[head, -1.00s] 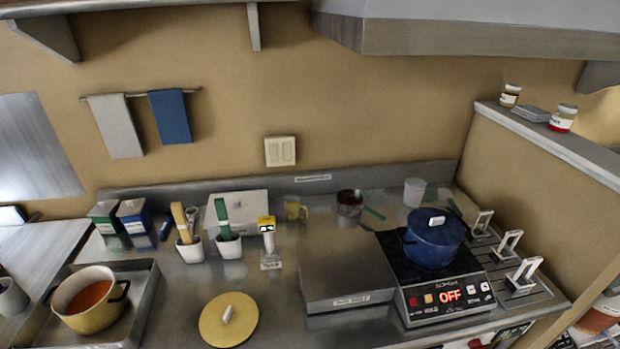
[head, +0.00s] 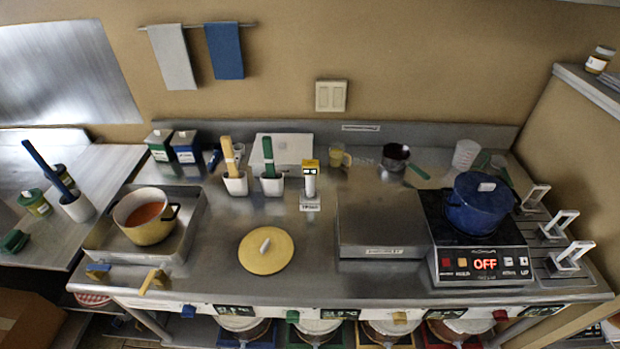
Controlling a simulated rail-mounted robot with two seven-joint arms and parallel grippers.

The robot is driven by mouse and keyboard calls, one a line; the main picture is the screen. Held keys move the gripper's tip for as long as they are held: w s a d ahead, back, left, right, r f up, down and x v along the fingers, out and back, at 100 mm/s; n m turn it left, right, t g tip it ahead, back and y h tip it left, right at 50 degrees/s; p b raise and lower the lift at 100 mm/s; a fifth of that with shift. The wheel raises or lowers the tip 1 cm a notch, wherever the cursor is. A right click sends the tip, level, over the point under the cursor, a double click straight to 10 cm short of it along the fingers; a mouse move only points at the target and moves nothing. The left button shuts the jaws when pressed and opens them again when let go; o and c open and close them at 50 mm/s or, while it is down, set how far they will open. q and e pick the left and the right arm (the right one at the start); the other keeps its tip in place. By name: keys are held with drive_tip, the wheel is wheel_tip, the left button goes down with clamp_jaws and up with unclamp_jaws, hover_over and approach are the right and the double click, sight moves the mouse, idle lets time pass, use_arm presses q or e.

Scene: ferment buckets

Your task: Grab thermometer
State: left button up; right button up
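The thermometer is probably the small upright device with a yellow head and white body (head: 310,180). It stands on the steel counter (head: 210,265), behind and right of a round yellow lid (head: 266,250), with a small label plate at its foot. Nothing holds it. Neither of my grippers shows in the head view, so their state is hidden.
Left of the device stand two white holders (head: 235,184) with utensils. A grey flat-topped box (head: 380,225) is to its right, then a blue pot (head: 478,203) on a cooker reading OFF. A yellow pot (head: 147,228) sits in a tray at left. Lidded buckets (head: 318,328) stand below.

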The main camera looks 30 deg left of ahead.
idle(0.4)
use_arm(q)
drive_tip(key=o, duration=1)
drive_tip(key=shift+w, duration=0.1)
